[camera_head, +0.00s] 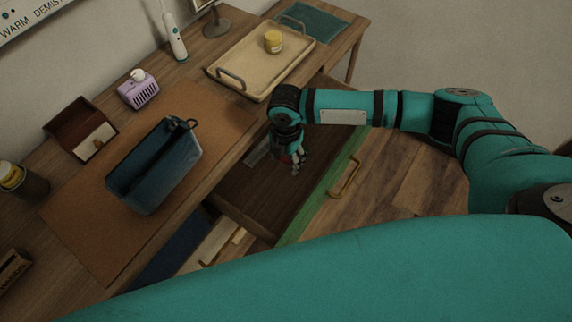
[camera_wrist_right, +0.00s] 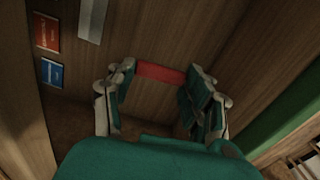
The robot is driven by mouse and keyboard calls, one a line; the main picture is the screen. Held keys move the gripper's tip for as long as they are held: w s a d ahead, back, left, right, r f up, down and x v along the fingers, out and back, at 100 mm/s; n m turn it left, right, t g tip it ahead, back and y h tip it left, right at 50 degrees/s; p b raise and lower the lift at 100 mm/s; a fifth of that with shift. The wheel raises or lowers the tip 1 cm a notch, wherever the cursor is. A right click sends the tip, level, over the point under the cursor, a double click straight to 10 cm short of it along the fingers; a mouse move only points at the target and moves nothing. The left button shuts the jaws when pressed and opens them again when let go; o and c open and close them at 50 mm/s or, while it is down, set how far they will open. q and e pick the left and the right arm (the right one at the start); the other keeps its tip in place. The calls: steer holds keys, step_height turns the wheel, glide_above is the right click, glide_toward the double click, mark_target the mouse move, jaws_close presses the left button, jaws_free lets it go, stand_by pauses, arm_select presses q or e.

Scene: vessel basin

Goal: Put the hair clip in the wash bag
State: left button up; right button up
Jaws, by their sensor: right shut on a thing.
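The wash bag, a dark blue open-topped bag (camera_head: 150,178), stands on a brown mat on the table, left of centre in the head view. My right gripper (camera_head: 295,160) reaches down into an open wooden drawer (camera_head: 248,192), to the right of the bag and below the tabletop. In the right wrist view my right gripper (camera_wrist_right: 158,82) is shut on a red bar-like thing, apparently the hair clip (camera_wrist_right: 160,72), spanning its fingertips. The clip's ends are hidden by the fingers. My left gripper is not in view.
The drawer's green-edged front has a brass handle (camera_head: 346,176). Inside lie a red packet (camera_wrist_right: 46,32), a blue packet (camera_wrist_right: 52,73) and a grey strip (camera_wrist_right: 92,20). A tray (camera_head: 252,80) with a yellow jar (camera_head: 273,41), a purple box (camera_head: 139,92) and a brown box (camera_head: 80,128) stand on the table.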

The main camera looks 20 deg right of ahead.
steer(key=shift+r, duration=0.3)
steer(key=shift+r, duration=0.1)
